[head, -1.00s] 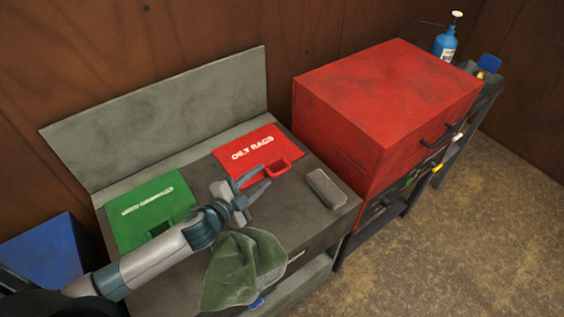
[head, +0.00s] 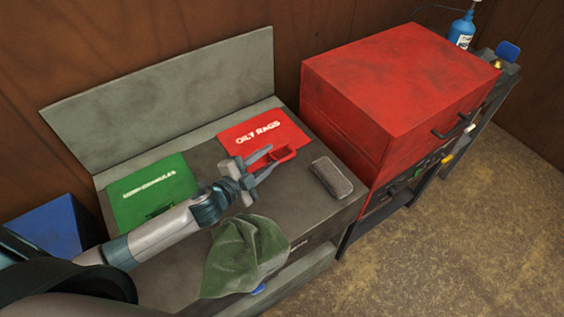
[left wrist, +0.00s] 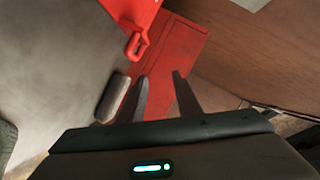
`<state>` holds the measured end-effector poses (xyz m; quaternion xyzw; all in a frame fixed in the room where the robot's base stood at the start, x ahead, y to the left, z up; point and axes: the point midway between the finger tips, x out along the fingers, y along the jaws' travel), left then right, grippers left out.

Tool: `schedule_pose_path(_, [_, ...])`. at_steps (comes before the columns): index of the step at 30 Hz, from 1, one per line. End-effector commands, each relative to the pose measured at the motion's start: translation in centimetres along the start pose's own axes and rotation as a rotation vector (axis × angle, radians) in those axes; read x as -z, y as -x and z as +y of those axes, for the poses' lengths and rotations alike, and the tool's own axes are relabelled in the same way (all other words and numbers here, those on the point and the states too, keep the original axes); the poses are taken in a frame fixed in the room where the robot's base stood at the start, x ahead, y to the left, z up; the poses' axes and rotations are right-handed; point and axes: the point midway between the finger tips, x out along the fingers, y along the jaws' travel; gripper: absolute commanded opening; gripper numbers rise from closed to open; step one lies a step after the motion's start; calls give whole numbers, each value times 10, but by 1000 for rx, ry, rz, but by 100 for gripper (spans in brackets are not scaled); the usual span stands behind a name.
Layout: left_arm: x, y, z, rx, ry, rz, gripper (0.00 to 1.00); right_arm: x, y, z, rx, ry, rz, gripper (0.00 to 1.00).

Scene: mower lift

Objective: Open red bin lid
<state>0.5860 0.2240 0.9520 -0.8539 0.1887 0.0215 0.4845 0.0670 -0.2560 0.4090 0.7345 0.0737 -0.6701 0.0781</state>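The red lid (head: 250,132), marked OILY RAGS, lies flat and closed in the grey bench top. Its red loop handle (head: 284,153) sticks out at the lid's front right corner. My left gripper (head: 272,157) is open and empty, its fingertips just left of the handle in the head view. I cannot tell whether they touch it. In the left wrist view, the open fingers (left wrist: 163,80) point up the picture, with the lid (left wrist: 118,12) and handle (left wrist: 137,43) beyond them, apart from the fingers. My right gripper is not in view.
A green lid (head: 155,188) lies left of the red one. A grey block (head: 332,177) sits right of the handle. A green cloth (head: 245,257) drapes over the bench front. A red toolbox (head: 395,90) stands to the right. The grey backboard (head: 170,95) rises behind.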

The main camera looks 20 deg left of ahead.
Motion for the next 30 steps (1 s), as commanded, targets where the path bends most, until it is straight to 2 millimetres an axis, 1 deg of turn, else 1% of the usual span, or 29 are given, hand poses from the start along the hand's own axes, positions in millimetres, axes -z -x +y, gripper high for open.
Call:
schedule_pose_path(1, [-5,-2,7,0,0,0,31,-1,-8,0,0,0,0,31])
schedule_pose_path(20, [-40,-16,61,1,-1,0,31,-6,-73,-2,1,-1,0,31])
schedule_pose_path(21, [-37,-23,56,4,-1,1,31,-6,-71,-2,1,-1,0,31])
schedule_pose_path(30, [-36,-65,56,2,-1,1,31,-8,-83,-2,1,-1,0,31])
